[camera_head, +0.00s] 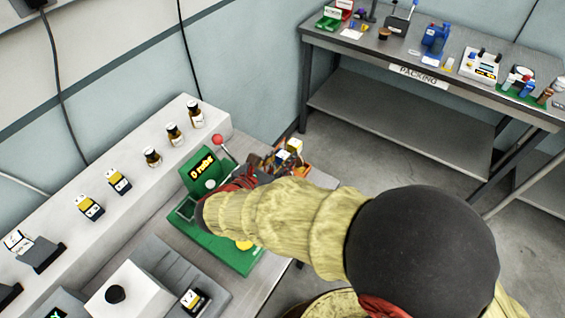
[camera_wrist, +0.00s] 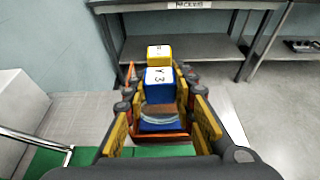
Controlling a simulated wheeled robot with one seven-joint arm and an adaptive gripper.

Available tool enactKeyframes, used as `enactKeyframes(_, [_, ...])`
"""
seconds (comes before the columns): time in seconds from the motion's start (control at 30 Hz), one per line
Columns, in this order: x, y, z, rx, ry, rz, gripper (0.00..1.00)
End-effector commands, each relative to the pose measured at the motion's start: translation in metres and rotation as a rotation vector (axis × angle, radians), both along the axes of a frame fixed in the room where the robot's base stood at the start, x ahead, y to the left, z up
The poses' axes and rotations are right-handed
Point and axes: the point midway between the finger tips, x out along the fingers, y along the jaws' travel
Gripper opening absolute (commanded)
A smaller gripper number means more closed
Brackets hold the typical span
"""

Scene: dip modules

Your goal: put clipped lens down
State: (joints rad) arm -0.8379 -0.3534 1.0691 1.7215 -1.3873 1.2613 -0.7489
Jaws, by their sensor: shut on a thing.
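My gripper (camera_wrist: 158,88) shows in the wrist view with its yellow-padded fingers on both sides of a blue piece with a white top marked "Y 3" (camera_wrist: 159,77). A clear, greyish rounded part (camera_wrist: 155,115), looking like the lens, sits between the fingers on the near side. The fingers are shut on this clipped lens, which is partly hidden by them. A yellow-and-white block (camera_wrist: 160,54) stands just behind. In the head view my gripper (camera_head: 272,165) is beyond the green device (camera_head: 225,248), largely hidden by my arm.
The green device has a lit display (camera_head: 203,172) and a red-knobbed lever (camera_head: 218,140). An orange holder (camera_head: 303,171) lies by the gripper. Small bottles (camera_head: 174,135) and labelled modules (camera_head: 90,207) stand on the raised grey ledge (camera_head: 135,150). A packing table (camera_head: 418,75) stands behind.

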Motion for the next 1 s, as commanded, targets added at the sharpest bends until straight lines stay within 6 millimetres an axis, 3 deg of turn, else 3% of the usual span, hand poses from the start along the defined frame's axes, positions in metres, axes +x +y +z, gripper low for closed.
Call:
enactKeyframes(0.03, [0.0002, 0.0003, -0.0067, 0.002, -0.001, 0.0, 0.0])
enactKeyframes(0.4, [0.0, 0.0004, -0.0082, 0.0, 0.0, 0.001, 0.0])
enactKeyframes(0.43, [0.0, 0.0005, -0.0077, 0.001, -0.001, 0.001, 0.28])
enactKeyframes(0.73, [0.0, 0.0004, -0.0074, 0.001, -0.001, 0.001, 0.44])
enactKeyframes(1.0, [0.0, 0.0005, -0.0068, 0.002, -0.001, 0.0, 0.44])
